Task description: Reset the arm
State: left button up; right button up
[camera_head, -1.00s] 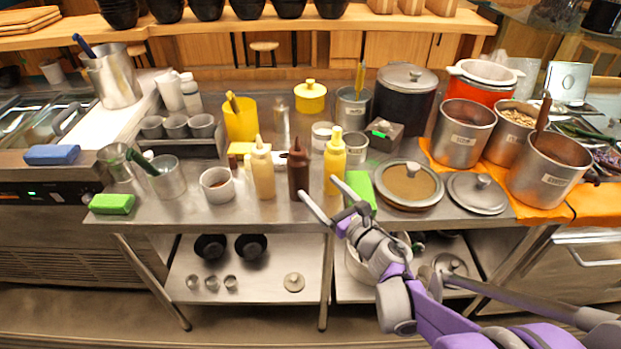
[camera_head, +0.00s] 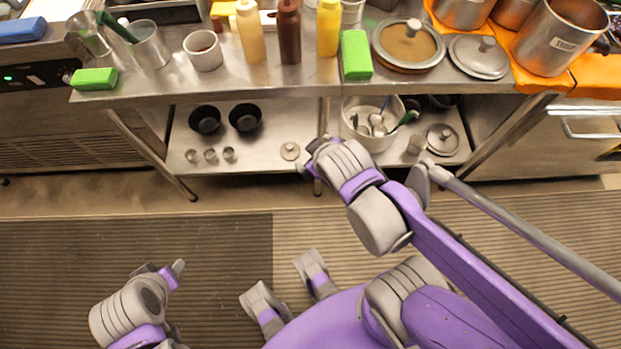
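My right gripper (camera_head: 308,158) is at the front of the lower shelf in the picture, below the worktop's front edge. Its fingers are seen foreshortened; they look apart, with nothing between them. My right arm runs from it down to the lower right. My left gripper (camera_head: 175,270) is at the lower left, over the dark floor mat. Its fingers are small and seen from the side, so I cannot tell if they are apart. No object shows in it.
The steel worktop (camera_head: 300,88) holds sauce bottles, a green sponge (camera_head: 355,55), a lidded pan (camera_head: 408,45) and pots. The lower shelf (camera_head: 270,165) holds black bowls, small cups and a utensil pot (camera_head: 372,140). The floor (camera_head: 230,240) before the table is clear around my arms.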

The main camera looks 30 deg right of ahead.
jog(key=s+a+f+m+g+y, duration=0.1)
jog(key=s+a+m+g, duration=0.1)
jog(key=s+a, duration=0.2)
jog(key=shift+s+a+f+m+y, duration=0.25)
jog(key=shift+s+f+m+y, duration=0.15)
notch_tip(320, 180, up, 11)
jog(key=w+p, duration=0.2)
jog(key=p, duration=0.8)
jog(key=shift+r, duration=0.2)
